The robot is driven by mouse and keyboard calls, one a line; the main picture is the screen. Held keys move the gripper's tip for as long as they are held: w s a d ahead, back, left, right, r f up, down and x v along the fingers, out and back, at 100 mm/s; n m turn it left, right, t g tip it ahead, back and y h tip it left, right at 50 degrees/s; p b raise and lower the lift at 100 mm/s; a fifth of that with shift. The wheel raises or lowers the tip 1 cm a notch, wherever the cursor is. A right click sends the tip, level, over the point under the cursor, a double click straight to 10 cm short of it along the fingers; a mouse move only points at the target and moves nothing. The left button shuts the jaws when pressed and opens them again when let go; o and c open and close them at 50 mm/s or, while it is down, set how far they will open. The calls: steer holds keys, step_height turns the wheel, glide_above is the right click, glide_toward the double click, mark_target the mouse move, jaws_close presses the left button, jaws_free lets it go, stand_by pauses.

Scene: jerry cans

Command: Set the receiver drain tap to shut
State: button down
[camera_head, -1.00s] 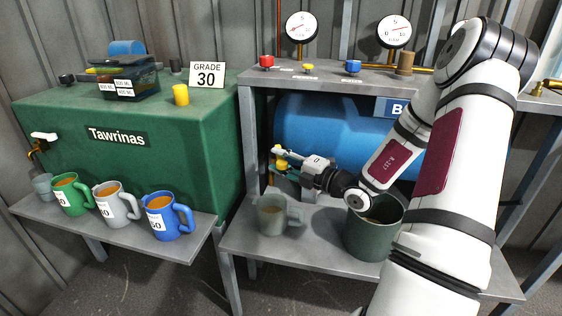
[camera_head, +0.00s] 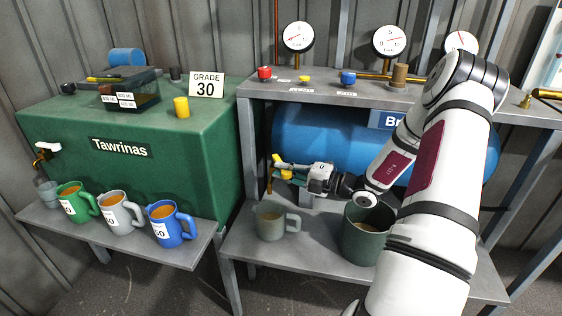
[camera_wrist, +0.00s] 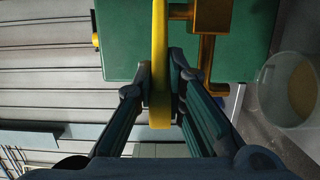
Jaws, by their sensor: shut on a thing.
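The receiver is a blue horizontal tank (camera_head: 320,135) under the grey shelf in the head view. A yellow tap lever (camera_head: 277,160) shows at its left end. In the wrist view the lever is a long yellow bar (camera_wrist: 160,60), with a brass tap body and pipe (camera_wrist: 206,45) to its right. My gripper (camera_head: 284,168) is at the tap, with its fingers closed on the lever. In the wrist view the two fingers of my gripper (camera_wrist: 161,95) lie on either side of the bar. My fingers partly hide the tap in the head view.
A grey-green mug (camera_head: 269,222) stands on the lower shelf below the tap, and a dark green bucket (camera_head: 362,250) stands to its right. A green tank (camera_head: 190,140) is at the left, with several mugs on the ledge before it. The upper shelf (camera_head: 320,92) is above my gripper.

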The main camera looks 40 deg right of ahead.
steer(key=shift+s+d+f+n+g+y+p, duration=0.1)
steer(key=shift+d+n+g+y+p, duration=0.45)
steer(key=shift+n+g+y, duration=0.4)
steer(key=shift+s+d+r+n+g+y+p, duration=0.1)
steer(key=shift+d+n+g+y+p, duration=0.4)
steer(key=shift+n+g+y, duration=0.45)
steer(key=shift+d+f+n+g+y+p, duration=0.1)
steer(key=shift+d+n+g+y+p, duration=0.55)
steer(key=shift+y, duration=0.55)
steer(key=shift+a, duration=0.1)
steer(key=c, duration=1.6)
jaws_free()
